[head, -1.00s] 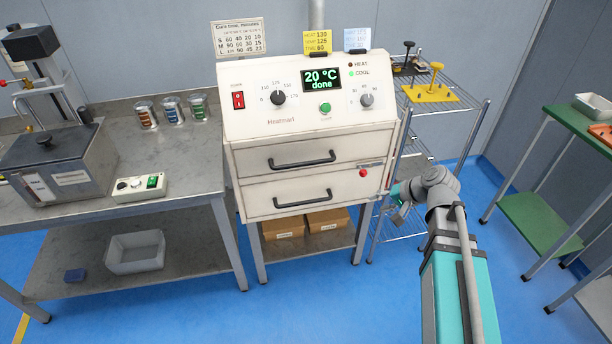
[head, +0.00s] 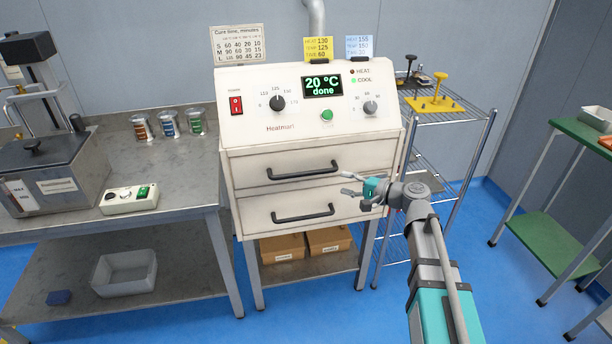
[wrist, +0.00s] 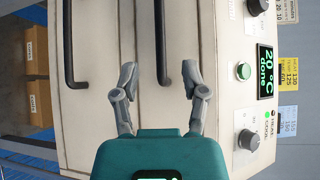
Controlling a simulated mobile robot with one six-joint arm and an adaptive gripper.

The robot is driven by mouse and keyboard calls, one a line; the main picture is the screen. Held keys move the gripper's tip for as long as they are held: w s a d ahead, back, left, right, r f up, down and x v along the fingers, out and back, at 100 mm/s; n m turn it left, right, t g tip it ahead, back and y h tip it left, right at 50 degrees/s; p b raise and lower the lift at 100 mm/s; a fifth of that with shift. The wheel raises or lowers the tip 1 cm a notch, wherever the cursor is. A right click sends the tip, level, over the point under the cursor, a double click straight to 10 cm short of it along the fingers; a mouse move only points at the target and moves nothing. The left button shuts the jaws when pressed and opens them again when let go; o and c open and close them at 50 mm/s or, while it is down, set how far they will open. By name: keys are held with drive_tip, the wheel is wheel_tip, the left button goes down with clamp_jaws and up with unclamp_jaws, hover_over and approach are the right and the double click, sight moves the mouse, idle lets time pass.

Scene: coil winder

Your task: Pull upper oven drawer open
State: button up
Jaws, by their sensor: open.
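The oven (head: 260,115) is a white cabinet with two stacked drawers, both closed. The upper oven drawer (head: 247,172) has a black bar handle (head: 302,171); the lower drawer (head: 250,217) has a similar one. My gripper (head: 346,182) is open and empty, in front of the drawers, right of the upper handle. In the wrist view, which is turned sideways, the gripper's fingers (wrist: 160,80) are spread to either side of the upper handle's near end (wrist: 162,55). They look short of gripping it; whether they touch the drawer front cannot be told.
The display (head: 322,86) reads 20 °C, done. A metal bench (head: 185,195) with jars and a control box stands left. A wire rack (head: 465,115) with a yellow fixture (head: 435,103) stands close on the right. Blue floor is free in front of the oven.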

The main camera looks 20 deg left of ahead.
sight(305, 174)
drive_tip(key=b+x, duration=0.2)
drive_tip(key=x, duration=1.2)
idle(0.4)
drive_tip(key=shift+d, duration=0.1)
clamp_jaws()
